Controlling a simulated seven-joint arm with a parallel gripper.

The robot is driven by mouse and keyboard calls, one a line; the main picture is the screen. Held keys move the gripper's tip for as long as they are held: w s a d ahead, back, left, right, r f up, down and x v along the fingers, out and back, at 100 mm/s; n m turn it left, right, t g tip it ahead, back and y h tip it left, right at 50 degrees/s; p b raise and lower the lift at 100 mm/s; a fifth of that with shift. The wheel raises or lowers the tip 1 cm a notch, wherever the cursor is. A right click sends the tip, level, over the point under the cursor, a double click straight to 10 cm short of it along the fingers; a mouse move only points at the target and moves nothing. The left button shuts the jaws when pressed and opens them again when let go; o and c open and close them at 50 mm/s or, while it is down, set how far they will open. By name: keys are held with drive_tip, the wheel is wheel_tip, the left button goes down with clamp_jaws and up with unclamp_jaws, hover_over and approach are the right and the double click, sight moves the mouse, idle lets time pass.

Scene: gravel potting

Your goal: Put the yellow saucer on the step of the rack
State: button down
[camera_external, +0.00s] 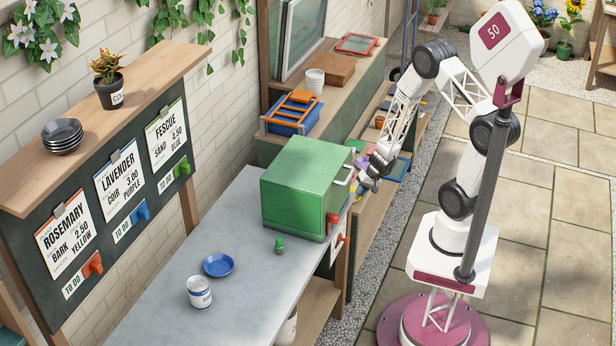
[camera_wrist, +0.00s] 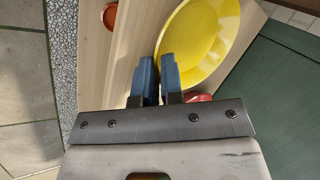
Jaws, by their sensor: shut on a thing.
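The yellow saucer (camera_wrist: 205,40) shows large in the wrist view, at the fingertips of my gripper (camera_wrist: 160,68). The blue fingers are shut on its near left rim, and the saucer is tilted in the picture. In the external view my gripper (camera_external: 368,182) is beside the right side of the green box, low by the wooden shelving. I cannot make out the saucer clearly there. The stepped wooden rack (camera_external: 376,212) stands behind the bench, partly hidden by the green box and my arm. A pale wooden board (camera_wrist: 115,65) lies under the saucer in the wrist view.
A green box (camera_external: 305,190) with a handle stands at the bench end, close to my gripper. A blue saucer (camera_external: 218,265), a white tin (camera_external: 199,292) and a small green item (camera_external: 279,245) are on the bench. A red round thing (camera_wrist: 110,17) lies near the board's edge.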

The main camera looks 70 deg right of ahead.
drive_tip(key=c, duration=1.5)
unclamp_jaws()
drive_tip(key=shift+f, duration=0.1)
drive_tip(key=shift+c, duration=0.2)
drive_tip(key=v, duration=0.7)
drive_tip(key=shift+r, duration=0.4)
drive_tip(key=shift+d, duration=0.1)
